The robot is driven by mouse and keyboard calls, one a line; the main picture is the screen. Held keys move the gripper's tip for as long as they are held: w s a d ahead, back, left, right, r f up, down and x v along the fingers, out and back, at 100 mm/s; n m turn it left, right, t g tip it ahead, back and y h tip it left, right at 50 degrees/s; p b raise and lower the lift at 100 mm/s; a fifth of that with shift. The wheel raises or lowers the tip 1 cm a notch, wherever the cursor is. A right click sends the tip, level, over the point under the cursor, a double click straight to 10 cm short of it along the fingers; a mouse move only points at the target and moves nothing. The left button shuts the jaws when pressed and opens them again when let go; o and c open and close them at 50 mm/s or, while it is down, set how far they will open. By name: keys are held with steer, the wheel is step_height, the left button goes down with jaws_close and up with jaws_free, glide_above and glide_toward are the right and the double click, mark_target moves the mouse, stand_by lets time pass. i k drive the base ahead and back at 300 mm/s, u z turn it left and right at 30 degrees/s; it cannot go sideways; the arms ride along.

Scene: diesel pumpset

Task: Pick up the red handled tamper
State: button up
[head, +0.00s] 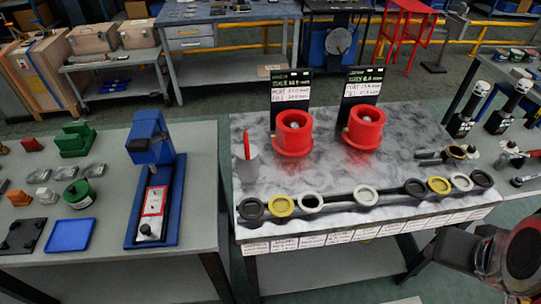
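A slim red handle (247,145) stands upright out of a pale grey cup (247,165) at the left end of the marble-topped table (400,145). It looks like the red handled tamper; its lower end is hidden in the cup. My arm shows at the lower right edge, in front of the table and well away from the red handle. Its dark end part (460,249) is only partly seen, and I cannot make out fingers. Nothing of mine touches the red handle.
Two red ring-shaped fixtures (293,133) (364,127) with dark sign boards behind stand right of the cup. A row of round rings (311,202) lines the front edge. A blue press (150,140) stands on the left bench. Marble between cup and rings is clear.

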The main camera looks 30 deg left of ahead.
mark_target(247, 154)
steer(key=z, duration=0.45)
steer(key=k, duration=0.9)
steer(key=u, duration=1.95)
steer(key=i, duration=1)
steer(key=u, duration=0.1)
